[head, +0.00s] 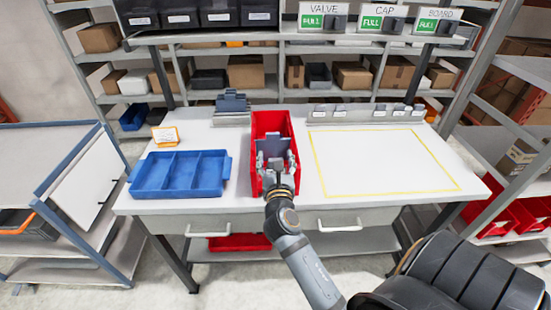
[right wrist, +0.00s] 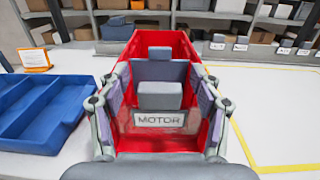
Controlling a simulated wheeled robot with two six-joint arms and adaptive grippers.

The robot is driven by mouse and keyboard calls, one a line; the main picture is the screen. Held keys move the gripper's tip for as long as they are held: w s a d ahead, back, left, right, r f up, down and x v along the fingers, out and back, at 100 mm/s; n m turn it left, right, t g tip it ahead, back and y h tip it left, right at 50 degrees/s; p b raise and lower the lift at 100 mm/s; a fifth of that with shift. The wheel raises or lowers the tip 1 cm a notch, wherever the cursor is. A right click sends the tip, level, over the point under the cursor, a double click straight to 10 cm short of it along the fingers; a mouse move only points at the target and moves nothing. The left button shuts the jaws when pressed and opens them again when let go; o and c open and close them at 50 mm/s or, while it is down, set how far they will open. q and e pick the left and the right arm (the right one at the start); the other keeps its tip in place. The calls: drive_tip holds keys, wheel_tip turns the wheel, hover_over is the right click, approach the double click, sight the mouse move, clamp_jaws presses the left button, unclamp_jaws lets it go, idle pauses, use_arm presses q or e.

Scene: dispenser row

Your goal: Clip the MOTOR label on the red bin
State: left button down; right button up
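The red bin (head: 258,124) stands on the white table at its middle, open at the top. The MOTOR label (right wrist: 160,120) is upright at the bin's near wall in the right wrist view, with its grey tab (right wrist: 160,95) above the lettering. My right gripper (head: 276,158) is over the near end of the bin. In the right wrist view its fingers are spread on either side of the tab, with a gap showing on each side. The label's lower fixing is hidden. My left gripper is not in view.
A blue divided tray (head: 181,194) lies left of the bin, with a small orange-framed card (head: 165,136) behind it. A grey label rack (head: 365,113) stands at the back right. The yellow-outlined area (head: 380,165) is clear.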

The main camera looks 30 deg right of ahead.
wheel_tip(320, 180, up, 10)
idle(0.6)
idle(0.6)
